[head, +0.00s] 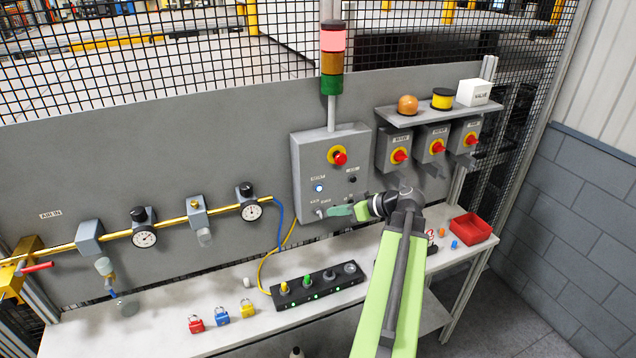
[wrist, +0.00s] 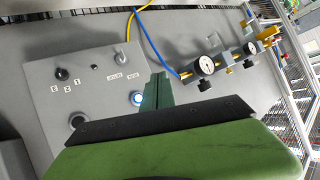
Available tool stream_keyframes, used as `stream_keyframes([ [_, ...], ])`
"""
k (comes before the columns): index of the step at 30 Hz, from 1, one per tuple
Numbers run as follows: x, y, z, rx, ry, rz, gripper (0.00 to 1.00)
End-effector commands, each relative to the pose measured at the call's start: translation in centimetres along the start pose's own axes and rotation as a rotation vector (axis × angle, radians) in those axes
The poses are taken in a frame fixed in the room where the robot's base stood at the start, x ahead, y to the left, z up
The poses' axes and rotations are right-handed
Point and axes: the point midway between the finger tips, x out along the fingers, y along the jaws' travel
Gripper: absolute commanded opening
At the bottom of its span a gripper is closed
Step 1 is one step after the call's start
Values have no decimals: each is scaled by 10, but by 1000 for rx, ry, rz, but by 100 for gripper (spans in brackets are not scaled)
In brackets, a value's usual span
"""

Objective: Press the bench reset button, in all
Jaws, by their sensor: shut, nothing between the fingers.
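The reset button is a small blue-lit button (head: 319,188) on the left side of the grey control box (head: 309,160), under a red mushroom button (head: 340,158) on a yellow ring. In the wrist view, which is turned over, the lit button (wrist: 136,98) shows just left of my fingers. My gripper (head: 334,211) is shut and empty, its green fingers in front of the box's lower part, below and right of the lit button. The fingers also show in the wrist view (wrist: 158,88). I see no contact with the button; the gap to the box cannot be told.
A black knob (head: 352,180) and a key switch (head: 318,211) sit near on the box. Three grey switch boxes with red knobs (head: 400,155) hang to the right. Gauges (head: 144,237) on a yellow pipe run left. Padlocks (head: 221,315) and a red bin (head: 471,228) are on the bench.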

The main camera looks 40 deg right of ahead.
Motion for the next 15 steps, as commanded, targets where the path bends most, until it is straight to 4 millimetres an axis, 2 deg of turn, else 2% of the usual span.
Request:
stream_keyframes([
  [3, -7, 4, -2, -7, 15, 10, 0],
  [15, -3, 5, -3, -7, 13, 7, 0],
])
